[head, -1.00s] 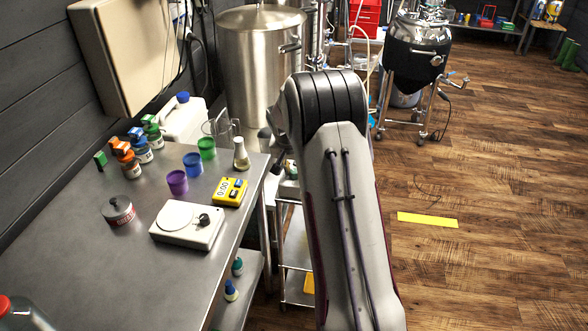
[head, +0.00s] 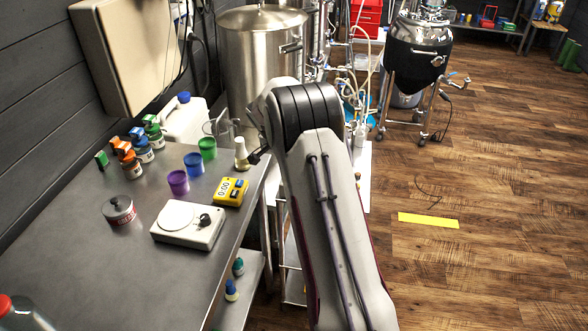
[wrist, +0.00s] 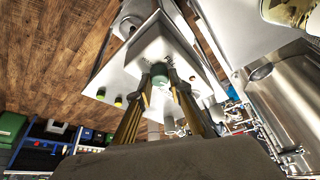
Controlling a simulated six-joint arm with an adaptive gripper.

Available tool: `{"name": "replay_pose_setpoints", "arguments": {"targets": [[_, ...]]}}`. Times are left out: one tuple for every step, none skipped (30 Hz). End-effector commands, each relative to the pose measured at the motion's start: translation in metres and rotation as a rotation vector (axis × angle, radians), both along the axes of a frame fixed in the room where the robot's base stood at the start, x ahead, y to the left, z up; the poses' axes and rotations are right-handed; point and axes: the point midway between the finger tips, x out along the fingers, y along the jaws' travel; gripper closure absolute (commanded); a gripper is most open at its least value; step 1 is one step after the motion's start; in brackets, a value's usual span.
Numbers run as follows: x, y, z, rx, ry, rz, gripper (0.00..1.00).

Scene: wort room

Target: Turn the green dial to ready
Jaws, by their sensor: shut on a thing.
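The green dial (wrist: 160,81) shows in the wrist view as a small teal-green round knob on the face of a pale box (wrist: 165,48). The fingers of my gripper (wrist: 161,75) come up on both sides of it and are shut on it. Its pointer and any markings for ready are too small or covered to read. In the head view my arm hides both the gripper and the dial.
In the head view, a steel bench (head: 75,255) carries a yellow timer (head: 231,191), a white scale (head: 187,236) and cups. A steel kettle (head: 262,60) stands behind.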

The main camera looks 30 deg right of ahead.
Motion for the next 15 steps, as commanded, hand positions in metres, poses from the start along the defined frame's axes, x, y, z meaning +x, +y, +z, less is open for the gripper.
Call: {"name": "replay_pose_setpoints", "arguments": {"targets": [[0.0004,0.0009,-0.0011,0.001,0.002,-0.025,1.00],[0.0004,0.0009,-0.0010,0.000,0.002,-0.042,1.00],[0.0010,0.0009,-0.0006,0.000,0.001,-0.063,1.00],[0.0008,0.0009,-0.0006,0.001,0.002,-0.077,1.00],[0.0007,0.0011,-0.0008,0.000,0.002,-0.092,1.00],[0.0010,0.0010,-0.0009,0.001,0.002,-0.109,1.00],[0.0010,0.0010,-0.0009,0.001,0.002,-0.121,1.00],[0.0009,0.0009,-0.0009,0.000,0.002,-0.133,1.00],[0.0009,0.0010,-0.0011,0.001,0.002,-0.145,1.00],[0.0009,0.0010,-0.0011,0.001,0.002,-0.153,1.00],[0.0009,0.0009,-0.0009,0.001,0.002,-0.161,1.00],[0.0009,0.0009,-0.0008,0.001,0.001,-0.170,1.00],[0.0009,0.0010,-0.0006,0.001,0.001,-0.175,1.00],[0.0009,0.0009,-0.0006,0.001,0.002,-0.179,1.00],[0.0009,0.0009,-0.0005,0.002,0.001,-0.183,1.00]]}}
